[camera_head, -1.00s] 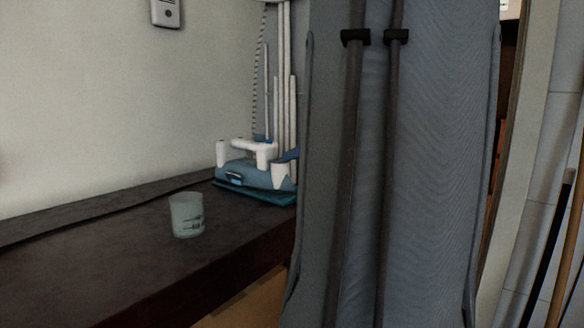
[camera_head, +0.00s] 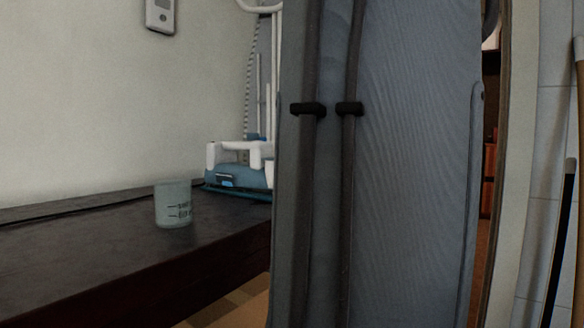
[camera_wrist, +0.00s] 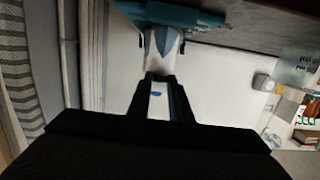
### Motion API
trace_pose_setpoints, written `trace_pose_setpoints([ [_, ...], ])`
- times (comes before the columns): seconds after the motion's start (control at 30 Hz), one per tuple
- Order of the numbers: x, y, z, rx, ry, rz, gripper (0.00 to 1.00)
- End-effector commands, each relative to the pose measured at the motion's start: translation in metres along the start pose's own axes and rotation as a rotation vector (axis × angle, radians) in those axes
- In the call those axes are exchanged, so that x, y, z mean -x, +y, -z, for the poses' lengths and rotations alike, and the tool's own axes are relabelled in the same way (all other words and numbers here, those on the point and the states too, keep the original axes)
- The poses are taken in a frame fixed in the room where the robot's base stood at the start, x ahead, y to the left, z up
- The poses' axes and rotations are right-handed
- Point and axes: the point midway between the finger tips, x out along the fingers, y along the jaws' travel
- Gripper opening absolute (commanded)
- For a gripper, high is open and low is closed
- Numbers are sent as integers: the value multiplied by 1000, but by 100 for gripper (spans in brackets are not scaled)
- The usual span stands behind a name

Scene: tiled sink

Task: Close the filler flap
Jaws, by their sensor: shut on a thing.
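The steam iron (camera_head: 240,175), blue with a white handle, sits on the dark counter. Its right part is hidden behind my large grey arm in the head view. In the wrist view the iron (camera_wrist: 163,42) appears upside down at the top, with a white and blue narrow part pointing at me. My gripper (camera_wrist: 160,78) has dark fingers close together at this narrow part and is shut on it. I cannot make out the filler flap itself or its angle. The gripper is hidden in the head view.
A frosted cup with dark markings (camera_head: 173,205) stands on the dark counter (camera_head: 110,262), left of the iron. White vertical pipes (camera_head: 267,95) rise behind the iron. A small white device (camera_head: 160,14) hangs on the wall. Long poles (camera_head: 558,245) stand at the far right.

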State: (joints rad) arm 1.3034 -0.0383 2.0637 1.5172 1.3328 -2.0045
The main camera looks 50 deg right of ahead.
Motion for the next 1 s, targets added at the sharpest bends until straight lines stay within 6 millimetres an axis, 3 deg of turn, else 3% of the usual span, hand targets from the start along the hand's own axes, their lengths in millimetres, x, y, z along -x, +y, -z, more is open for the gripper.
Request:
trace_pose_setpoints([
  [0.57, 0, 0, -1, 0, 17, 0, 0],
  [0.6, 0, 0, -1, 0, 17, 0, 20],
  [0.7, 0, 0, -2, 0, 17, 0, 37],
  [1.0, 1, 0, -2, 0, 16, -1, 38],
])
